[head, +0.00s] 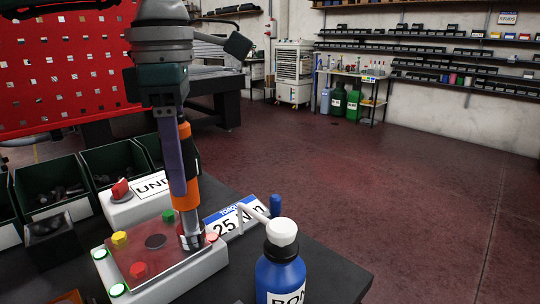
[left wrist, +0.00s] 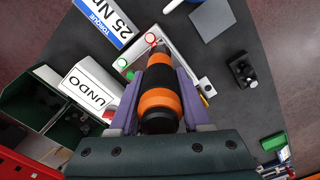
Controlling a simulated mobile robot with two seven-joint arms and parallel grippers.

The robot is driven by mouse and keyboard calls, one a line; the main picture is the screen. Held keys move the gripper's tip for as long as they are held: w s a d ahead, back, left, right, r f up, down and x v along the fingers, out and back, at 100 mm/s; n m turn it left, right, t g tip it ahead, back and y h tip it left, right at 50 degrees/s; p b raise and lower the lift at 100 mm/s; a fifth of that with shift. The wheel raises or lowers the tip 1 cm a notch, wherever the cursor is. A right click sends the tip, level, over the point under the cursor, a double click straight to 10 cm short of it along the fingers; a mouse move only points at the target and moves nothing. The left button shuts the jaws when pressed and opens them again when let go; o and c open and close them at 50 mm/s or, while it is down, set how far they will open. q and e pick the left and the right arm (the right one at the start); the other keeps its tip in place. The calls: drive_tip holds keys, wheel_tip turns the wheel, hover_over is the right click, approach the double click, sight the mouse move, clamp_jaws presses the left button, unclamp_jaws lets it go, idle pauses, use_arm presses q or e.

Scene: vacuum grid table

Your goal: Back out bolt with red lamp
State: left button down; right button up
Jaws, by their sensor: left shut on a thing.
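My left gripper (head: 180,185) is shut on an orange and black power tool (head: 187,150), which also shows in the left wrist view (left wrist: 160,97). The tool points down, its metal socket end low over the right end of the fixture (head: 180,285). A red-lit lamp (head: 212,237) sits right beside the socket end; it also shows in the left wrist view (left wrist: 151,38). Green-lit lamps (head: 117,290) are on the fixture's left end. The bolt under the socket is hidden, and I cannot tell whether they touch. My right gripper is out of view.
Yellow (head: 119,239), green (head: 168,216) and red (head: 138,269) pieces stand on the fixture. An UNDO box with a red knob (head: 121,190) is behind it. A 25 Nm sign (head: 232,217) and a blue bottle (head: 280,275) stand to the right. Green bins (head: 50,180) line the left.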

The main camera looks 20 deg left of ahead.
use_arm(q)
drive_tip(key=shift+f, duration=0.35)
idle(0.9)
drive_tip(key=shift+a+r, duration=0.1)
drive_tip(key=shift+r, duration=0.2)
idle(2.0)
drive_tip(key=shift+r, duration=0.15)
wheel_tip(320, 180, up, 4)
drive_tip(key=p, duration=0.3)
drive_tip(key=shift+r+p, duration=0.2)
drive_tip(key=shift+p, duration=0.15)
